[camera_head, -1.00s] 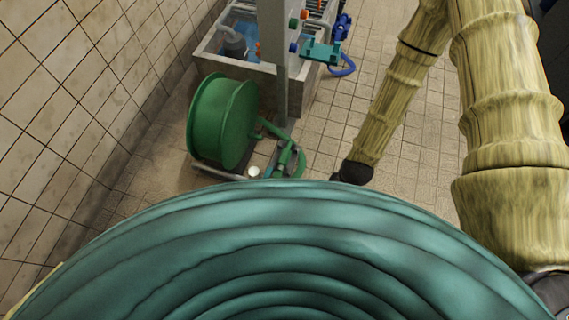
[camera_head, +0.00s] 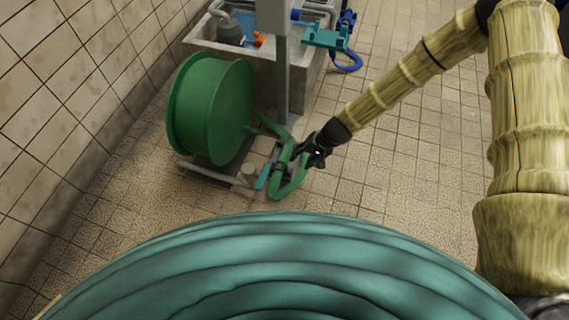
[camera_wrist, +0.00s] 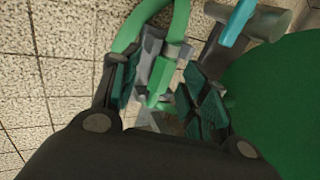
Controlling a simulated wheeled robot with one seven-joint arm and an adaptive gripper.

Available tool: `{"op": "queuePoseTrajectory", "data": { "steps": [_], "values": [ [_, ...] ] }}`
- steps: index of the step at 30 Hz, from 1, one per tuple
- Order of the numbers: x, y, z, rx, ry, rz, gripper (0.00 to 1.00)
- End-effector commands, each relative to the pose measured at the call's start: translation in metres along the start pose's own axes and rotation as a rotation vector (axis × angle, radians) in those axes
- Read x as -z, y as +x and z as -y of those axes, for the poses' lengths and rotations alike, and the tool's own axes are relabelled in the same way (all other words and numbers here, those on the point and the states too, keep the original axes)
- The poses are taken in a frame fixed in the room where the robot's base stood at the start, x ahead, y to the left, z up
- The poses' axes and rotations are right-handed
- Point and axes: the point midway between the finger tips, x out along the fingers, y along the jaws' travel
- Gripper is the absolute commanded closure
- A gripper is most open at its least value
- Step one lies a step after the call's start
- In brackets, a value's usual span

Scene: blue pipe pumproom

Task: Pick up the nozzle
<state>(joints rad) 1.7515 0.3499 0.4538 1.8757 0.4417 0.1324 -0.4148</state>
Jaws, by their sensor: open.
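The nozzle seems to be the green fitting (camera_head: 283,160) with grey collars at the end of a looped green hose (camera_head: 291,190), just right of the green hose reel (camera_head: 212,108). My gripper (camera_head: 306,157) is close at its right side in the head view. In the wrist view the fingers of my gripper (camera_wrist: 165,92) are spread, one on each side of the green fitting (camera_wrist: 163,73). I cannot tell whether either finger touches it. The hose curves away at the top of the wrist view.
A teal bar (camera_head: 262,177) and a grey pipe stub (camera_head: 249,174) lie beside the fitting. A grey post (camera_head: 280,75) and a concrete basin (camera_head: 315,85) stand behind. A tiled wall (camera_head: 60,110) is on the left. Floor (camera_head: 400,170) to the right is open.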

Motion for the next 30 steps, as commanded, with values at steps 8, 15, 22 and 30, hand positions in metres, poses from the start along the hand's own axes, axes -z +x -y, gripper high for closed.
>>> {"op": "queuePoseTrajectory", "data": {
  "steps": [8, 15, 22, 30],
  "values": [
    [0.034, 0.025, 0.009, 0.065, 0.023, -0.015, 0.55],
    [0.037, 0.038, 0.012, 0.072, 0.025, -0.015, 0.55],
    [0.038, 0.07, 0.013, 0.072, 0.024, -0.015, 0.55],
    [0.039, 0.085, 0.016, 0.072, 0.024, -0.015, 0.55]
  ]
}}
